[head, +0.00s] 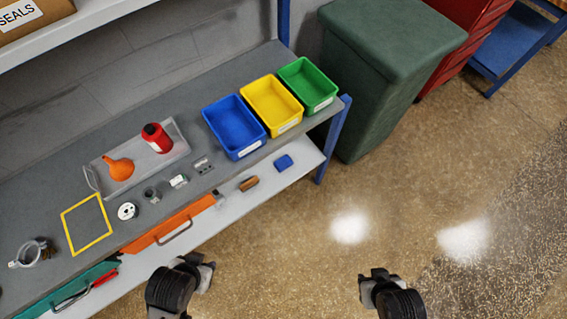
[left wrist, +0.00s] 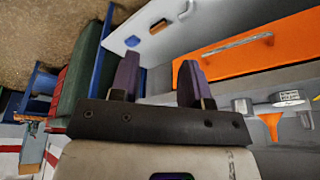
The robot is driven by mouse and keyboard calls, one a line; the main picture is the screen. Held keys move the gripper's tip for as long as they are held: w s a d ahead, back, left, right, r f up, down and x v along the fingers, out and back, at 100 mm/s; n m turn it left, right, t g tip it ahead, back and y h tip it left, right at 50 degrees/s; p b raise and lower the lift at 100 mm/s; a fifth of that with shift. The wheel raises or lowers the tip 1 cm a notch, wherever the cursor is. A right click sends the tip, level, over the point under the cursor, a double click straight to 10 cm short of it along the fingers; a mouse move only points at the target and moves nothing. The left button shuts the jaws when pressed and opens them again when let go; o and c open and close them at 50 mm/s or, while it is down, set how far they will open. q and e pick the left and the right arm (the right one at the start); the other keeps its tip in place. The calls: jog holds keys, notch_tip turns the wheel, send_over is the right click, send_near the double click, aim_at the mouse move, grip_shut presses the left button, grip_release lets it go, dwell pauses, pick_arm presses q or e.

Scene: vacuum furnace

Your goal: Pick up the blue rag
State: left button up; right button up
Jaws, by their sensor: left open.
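The blue rag (head: 284,162) is a small, flat blue piece on the white lower shelf, near its right end. In the left wrist view, a small blue piece (left wrist: 132,41) that looks like the rag shows beyond the tip of one finger. My left gripper (head: 190,268) is in front of the shelf, lower left of the rag and well apart from it. In the left wrist view, its two fingers (left wrist: 158,68) stand apart with nothing between them. My right gripper (head: 380,280) is over the open floor, lower right of the rag; its jaws cannot be made out.
A brown block (head: 249,183) lies left of the rag. Blue (head: 234,127), yellow (head: 272,104) and green (head: 307,85) bins stand on the grey upper surface above. A blue post (head: 333,139) is at the right end. The floor in front is clear.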

pick_arm(q)
jog(key=shift+o, duration=0.2)
jog(key=o, duration=0.9)
